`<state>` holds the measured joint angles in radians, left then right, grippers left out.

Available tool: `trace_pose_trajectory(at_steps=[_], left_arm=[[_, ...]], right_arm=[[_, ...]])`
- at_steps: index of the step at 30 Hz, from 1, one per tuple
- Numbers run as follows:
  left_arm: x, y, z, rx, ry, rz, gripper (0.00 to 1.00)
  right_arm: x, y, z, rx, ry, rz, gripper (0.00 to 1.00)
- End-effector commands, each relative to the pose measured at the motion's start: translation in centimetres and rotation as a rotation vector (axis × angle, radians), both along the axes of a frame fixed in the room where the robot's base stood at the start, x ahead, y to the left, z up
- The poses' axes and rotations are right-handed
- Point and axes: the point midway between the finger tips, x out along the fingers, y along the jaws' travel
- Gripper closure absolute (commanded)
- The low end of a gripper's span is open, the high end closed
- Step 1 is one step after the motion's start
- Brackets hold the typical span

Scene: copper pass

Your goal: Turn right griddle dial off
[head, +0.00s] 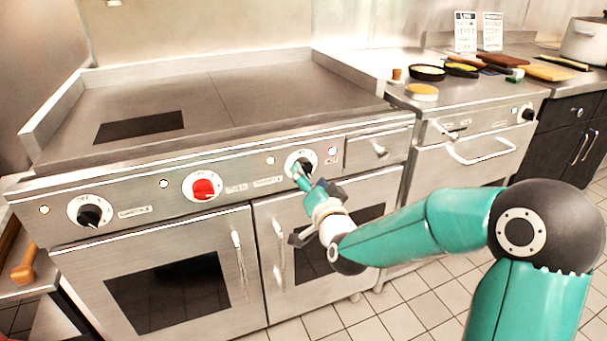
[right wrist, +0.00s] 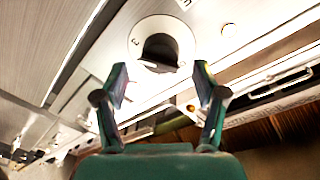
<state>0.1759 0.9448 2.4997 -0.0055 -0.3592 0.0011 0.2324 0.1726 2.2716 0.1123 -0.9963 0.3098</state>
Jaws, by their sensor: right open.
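The griddle (head: 215,95) has a front panel with three dials. The right griddle dial (head: 302,162) is black on a white round plate, partly covered by my right gripper (head: 300,178) in the head view. In the right wrist view the dial's dark knob (right wrist: 160,48) lies ahead of and between the open fingertips of my right gripper (right wrist: 160,88). The fingers look apart from the knob, with nothing held. The middle dial (head: 203,187) is red and the left dial (head: 90,213) is black. My left gripper is not in view.
Oven doors with upright handles (head: 279,255) are below the panel, close to my right gripper. A drawer handle (head: 380,150) sits right of the dial. A counter (head: 455,105) with pans and boards stands to the right. The tiled floor (head: 400,300) in front shows free room.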

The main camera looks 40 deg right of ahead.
Motion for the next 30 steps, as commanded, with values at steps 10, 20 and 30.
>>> trace_pose_trajectory(at_steps=[10,20,30], left_arm=[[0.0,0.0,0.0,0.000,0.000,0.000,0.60],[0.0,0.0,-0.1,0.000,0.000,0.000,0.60],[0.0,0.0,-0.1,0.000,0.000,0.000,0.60]], right_arm=[[-3.9,1.4,0.1,0.000,-0.003,-0.003,0.29],[-4.0,1.6,0.0,0.000,0.000,-0.001,0.29],[-3.1,8.6,-15.7,0.018,0.423,0.219,0.29]])
